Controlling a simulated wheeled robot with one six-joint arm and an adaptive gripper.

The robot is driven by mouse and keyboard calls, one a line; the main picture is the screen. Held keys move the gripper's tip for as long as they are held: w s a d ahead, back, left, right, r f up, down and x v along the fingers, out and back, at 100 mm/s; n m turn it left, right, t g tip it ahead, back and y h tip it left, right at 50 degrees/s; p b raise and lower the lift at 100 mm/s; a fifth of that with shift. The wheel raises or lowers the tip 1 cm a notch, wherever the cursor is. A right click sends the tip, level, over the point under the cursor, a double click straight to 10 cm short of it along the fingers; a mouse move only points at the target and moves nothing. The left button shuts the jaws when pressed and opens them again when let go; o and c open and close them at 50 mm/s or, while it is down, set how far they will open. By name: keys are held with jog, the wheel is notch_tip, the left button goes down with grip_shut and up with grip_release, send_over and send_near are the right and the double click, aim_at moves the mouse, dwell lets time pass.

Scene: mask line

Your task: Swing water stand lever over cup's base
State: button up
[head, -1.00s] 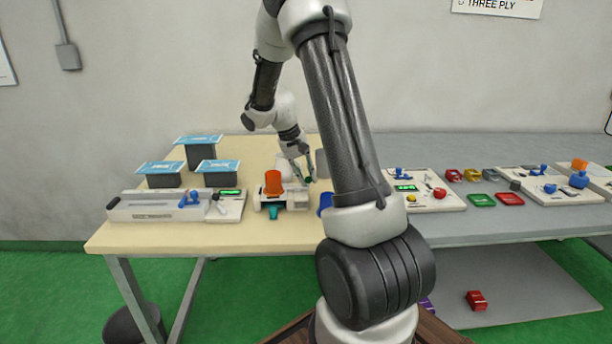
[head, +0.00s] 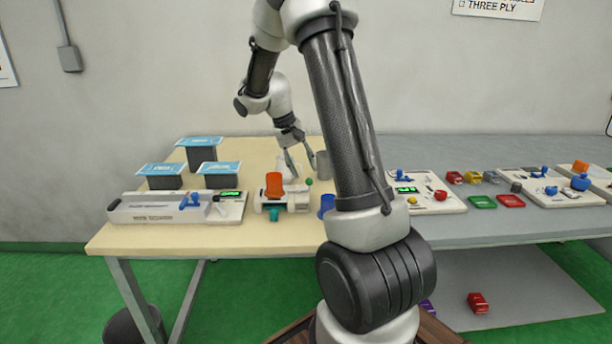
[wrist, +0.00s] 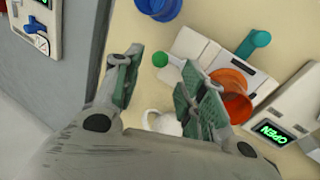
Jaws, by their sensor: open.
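The white water stand (head: 298,199) is on the cream table, with a tilted orange cup (head: 273,184) on it and a teal part (head: 274,214) at its front. A green knob (head: 309,182) stands out at its right, probably the lever's end. In the wrist view the knob (wrist: 160,59) lies just beyond my fingertips and apart from the orange cup (wrist: 237,105); the teal part (wrist: 253,43) is beyond the cup. My gripper (head: 301,170) points down behind the stand; its fingers (wrist: 160,75) are open with nothing held.
A white rounded vessel (wrist: 165,122) is close below my fingers, partly hidden. A grey cylinder (head: 322,164) stands close right of the gripper. A blue cup (head: 327,205) stands right of the stand. A long white device (head: 160,207) and dark boxes with blue packets (head: 219,167) are left.

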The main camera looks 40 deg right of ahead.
jog(key=v, duration=0.7)
jog(key=shift+r, duration=0.2)
jog(key=shift+a, duration=0.15)
jog(key=s+a+r+n+t+y, duration=0.1)
jog(key=s+a, duration=0.3)
jog(key=s, duration=0.5)
jog(key=s+a+r+n+t+y, duration=0.1)
jog(key=s+a+r+n+t, duration=0.1)
jog(key=s, duration=0.6)
jog(key=s+a+r+n+t+y, duration=0.1)
jog(key=s+a+r+n+t, duration=0.1)
jog(key=s+a, duration=0.4)
jog(key=shift+s+r+t, duration=0.5)
jog(key=shift+s+r, duration=0.25)
jog(key=shift+s, duration=1.15)
